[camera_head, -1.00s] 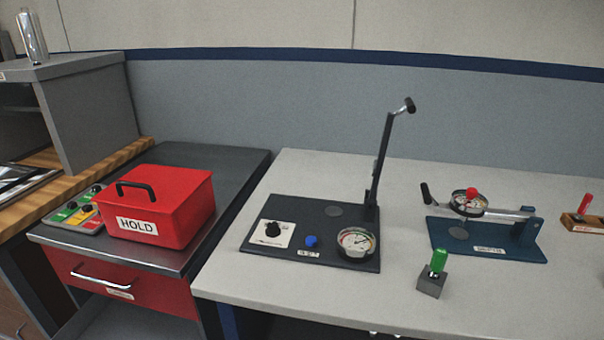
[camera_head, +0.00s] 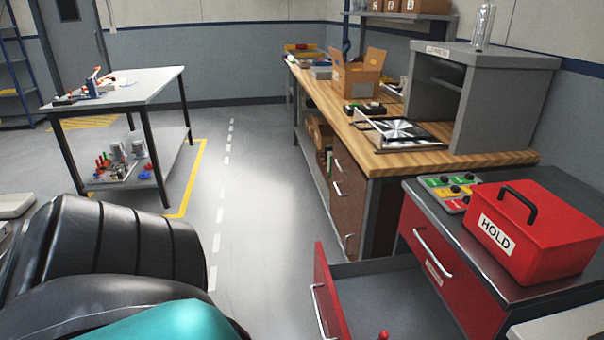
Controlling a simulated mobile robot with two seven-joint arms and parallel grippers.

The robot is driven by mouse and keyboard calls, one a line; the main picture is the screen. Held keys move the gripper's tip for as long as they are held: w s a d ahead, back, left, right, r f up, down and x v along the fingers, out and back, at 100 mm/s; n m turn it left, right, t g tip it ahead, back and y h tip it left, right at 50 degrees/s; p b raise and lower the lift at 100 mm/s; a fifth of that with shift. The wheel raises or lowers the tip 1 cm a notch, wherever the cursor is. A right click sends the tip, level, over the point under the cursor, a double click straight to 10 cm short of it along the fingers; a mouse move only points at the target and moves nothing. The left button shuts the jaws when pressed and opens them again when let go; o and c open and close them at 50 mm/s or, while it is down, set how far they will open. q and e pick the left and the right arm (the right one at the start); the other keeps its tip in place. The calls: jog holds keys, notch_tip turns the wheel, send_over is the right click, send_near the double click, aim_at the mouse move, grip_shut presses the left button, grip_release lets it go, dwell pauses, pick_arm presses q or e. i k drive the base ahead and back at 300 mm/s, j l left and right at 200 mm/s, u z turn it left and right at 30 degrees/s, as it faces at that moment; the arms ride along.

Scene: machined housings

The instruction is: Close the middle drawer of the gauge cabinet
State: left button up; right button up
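A cabinet with a dark metal top (camera_head: 545,292) and red drawer fronts stands at the lower right. Its upper drawer (camera_head: 440,255) is shut. Below it, another drawer is pulled far out towards the left; its red front (camera_head: 326,290) has a metal handle (camera_head: 318,312), and its grey interior (camera_head: 395,290) shows. A small red-topped item (camera_head: 384,335) shows at the bottom edge, inside or in front of this drawer. The cabinet's lower part is cut off, so I cannot tell whether a further drawer lies below. Neither of my grippers is in view.
A red HOLD box (camera_head: 540,235) and a coloured button panel (camera_head: 448,190) sit on the cabinet. A wooden bench (camera_head: 385,155) with brown drawers stands behind it. A white-topped table (camera_head: 130,88) is at the far left. The floor (camera_head: 265,200) between is clear.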

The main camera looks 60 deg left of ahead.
aim_at(360, 299)
jog(key=u, duration=1.45)
jog(key=i, duration=0.1)
jog(key=i+l+z, duration=0.1)
jog(key=i+z, duration=0.15)
jog(key=z, duration=0.2)
